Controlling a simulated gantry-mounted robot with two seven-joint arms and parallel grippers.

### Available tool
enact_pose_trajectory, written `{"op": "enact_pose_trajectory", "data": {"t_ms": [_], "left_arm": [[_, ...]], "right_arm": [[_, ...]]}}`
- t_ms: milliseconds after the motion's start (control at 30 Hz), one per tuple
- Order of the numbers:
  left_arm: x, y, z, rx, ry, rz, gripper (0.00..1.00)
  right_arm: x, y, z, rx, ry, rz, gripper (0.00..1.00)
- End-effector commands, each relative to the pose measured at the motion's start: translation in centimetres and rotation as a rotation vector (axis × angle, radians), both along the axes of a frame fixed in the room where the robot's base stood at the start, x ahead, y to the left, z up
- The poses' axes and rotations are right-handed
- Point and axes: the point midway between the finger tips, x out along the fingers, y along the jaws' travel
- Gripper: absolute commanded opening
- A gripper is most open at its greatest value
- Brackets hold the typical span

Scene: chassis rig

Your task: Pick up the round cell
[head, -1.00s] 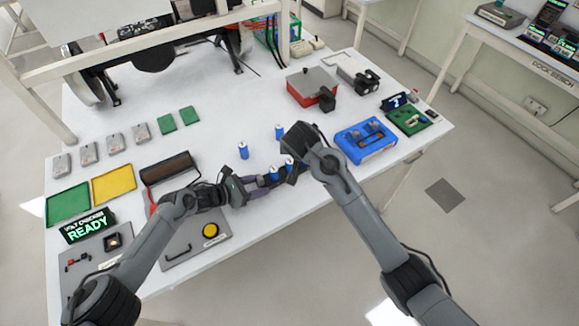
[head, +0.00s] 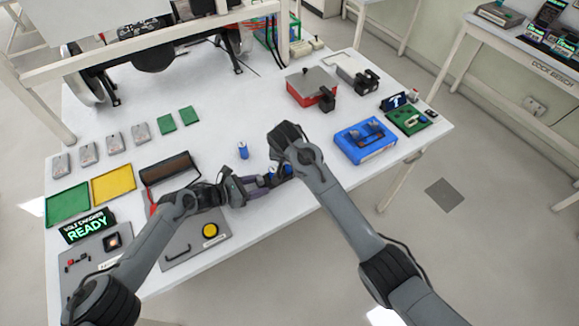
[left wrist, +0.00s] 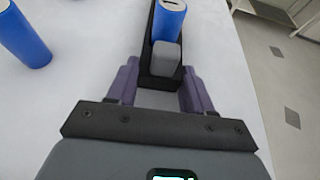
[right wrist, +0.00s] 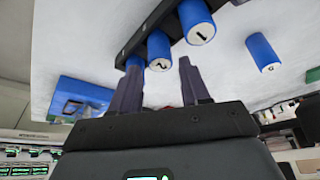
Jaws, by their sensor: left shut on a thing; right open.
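A black rack (left wrist: 148,82) with a grey block (left wrist: 166,58) at its near end runs between my left gripper's purple fingers (left wrist: 160,76), which are shut on it. The rack (right wrist: 128,50) holds several round blue cells, including a middle one (right wrist: 158,46) and a nearer one (right wrist: 194,20). Another blue cell (head: 243,151) stands alone on the table and also shows in the left wrist view (left wrist: 25,38). My right gripper (right wrist: 162,64) is open and empty, its fingertips close to the middle racked cell. In the head view my right wrist hides part of the rack.
A blue case (head: 366,142) and a green board (head: 409,121) lie to the right. A brown-topped box (head: 169,167), green tray (head: 67,204) and yellow tray (head: 114,183) lie to the left. White table (head: 215,125) is clear behind the lone cell.

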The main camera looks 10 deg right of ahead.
Motion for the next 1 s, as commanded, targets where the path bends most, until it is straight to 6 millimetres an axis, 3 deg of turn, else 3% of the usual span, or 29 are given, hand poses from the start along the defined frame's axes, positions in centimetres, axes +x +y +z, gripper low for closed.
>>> {"op": "enact_pose_trajectory", "data": {"t_ms": [300,700,1000], "left_arm": [[0.0,0.0,0.0,0.001,0.000,0.000,0.15],[0.0,0.0,0.0,0.001,0.000,0.000,0.15],[0.0,0.0,0.0,0.001,0.000,0.000,0.15]], "right_arm": [[1.6,-0.5,-3.2,-0.002,0.002,0.001,0.46],[1.9,-0.6,-4.0,0.000,0.000,0.001,0.46],[1.9,-0.6,-4.0,0.000,0.000,0.001,0.00]]}}
